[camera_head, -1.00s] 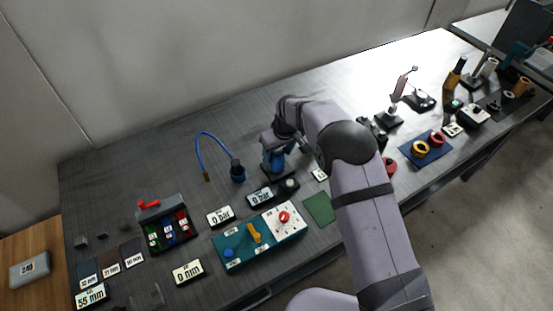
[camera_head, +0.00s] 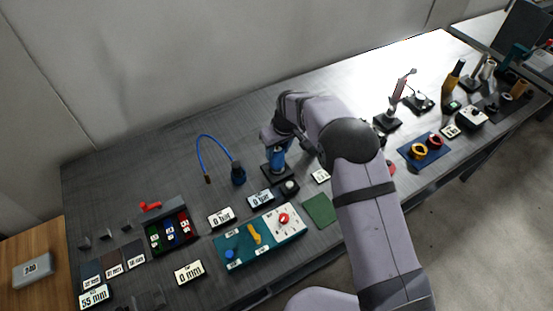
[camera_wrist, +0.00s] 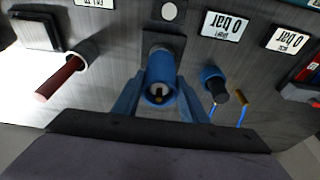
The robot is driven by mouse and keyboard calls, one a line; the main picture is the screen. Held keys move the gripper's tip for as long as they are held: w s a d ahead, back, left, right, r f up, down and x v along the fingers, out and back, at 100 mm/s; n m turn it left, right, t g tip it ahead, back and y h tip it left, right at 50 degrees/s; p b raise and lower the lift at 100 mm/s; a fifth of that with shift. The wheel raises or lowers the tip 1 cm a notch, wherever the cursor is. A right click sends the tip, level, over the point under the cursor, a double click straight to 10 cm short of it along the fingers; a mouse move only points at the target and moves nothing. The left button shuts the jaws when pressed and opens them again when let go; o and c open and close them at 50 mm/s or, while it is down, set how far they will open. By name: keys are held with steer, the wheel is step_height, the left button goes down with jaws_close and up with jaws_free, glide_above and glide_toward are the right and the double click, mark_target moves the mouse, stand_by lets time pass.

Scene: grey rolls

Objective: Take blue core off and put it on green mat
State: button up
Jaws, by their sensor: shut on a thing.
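The blue core (camera_head: 277,158) stands upright on a small black stand (camera_head: 279,173) near the middle of the bench. In the wrist view the blue core (camera_wrist: 160,91) shows from above as a hollow tube, with a dark post with a pale tip visible inside its opening. My gripper (camera_wrist: 158,85) is shut on the blue core, one finger on each side. The arm hides part of the gripper in the head view. The green mat (camera_head: 320,210) lies flat and empty, to the right of the teal panel. Whether the core's lower end is clear of the stand cannot be told.
A dark blue cylinder (camera_head: 238,174) with a looping blue hose stands left of the core. The teal panel (camera_head: 258,238) with knobs lies in front. Small displays (camera_head: 220,217) sit between. A blue mat with rings (camera_head: 425,148) is to the right.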

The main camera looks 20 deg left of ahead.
step_height(320, 180, up, 13)
steer(key=p, duration=0.7)
steer(key=shift+f, duration=0.15)
stand_by(1.0)
stand_by(0.3)
steer(key=w+d+r+m+b, duration=0.1)
steer(key=w+d+r+b, duration=0.3)
steer(key=b, duration=0.2)
steer(key=s+d+f+m+b, duration=0.2)
steer(key=s+d+f+b, duration=0.2)
steer(key=s+d+b, duration=0.5)
steer(key=shift+m+t+h, duration=0.3)
steer(key=shift+m+h, duration=0.2)
steer(key=shift+m, duration=0.2)
steer(key=shift+s+d+f+p, duration=0.8)
steer(key=shift+s+f+p, duration=0.2)
steer(key=shift+f, duration=1.85)
steer(key=shift+s+d+f+p, duration=0.85)
steer(key=shift+s+f, duration=0.2)
steer(key=shift+f, duration=1.75)
steer(key=shift+s+d+f+p, duration=0.8)
steer(key=shift+s+f+p, duration=0.2)
steer(key=shift+f, duration=1.85)
